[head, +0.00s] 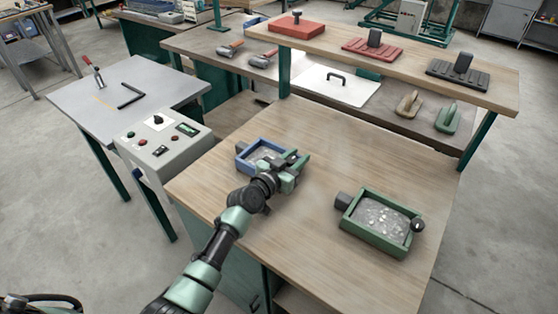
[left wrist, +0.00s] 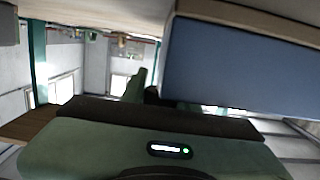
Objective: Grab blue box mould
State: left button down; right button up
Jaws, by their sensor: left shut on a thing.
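The blue box mould (head: 243,163) is at the left-back part of the front wooden table, with grey material inside. My left gripper (head: 289,166) is shut on it at its right side and hides part of that side. In the left wrist view the mould's blue wall (left wrist: 240,68) fills the upper right, close to the green gripper body. I cannot tell whether the mould rests on the table or is slightly raised. My right gripper is not in view.
A green box mould (head: 352,227) with pale material stands to the right on the same wooden table (head: 300,235). A grey control box (head: 160,150) stands at the left edge. A raised shelf (head: 400,60) with red and black tools runs behind. The table between the moulds is clear.

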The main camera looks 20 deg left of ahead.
pick_arm(q)
jog(key=shift+r, duration=0.4)
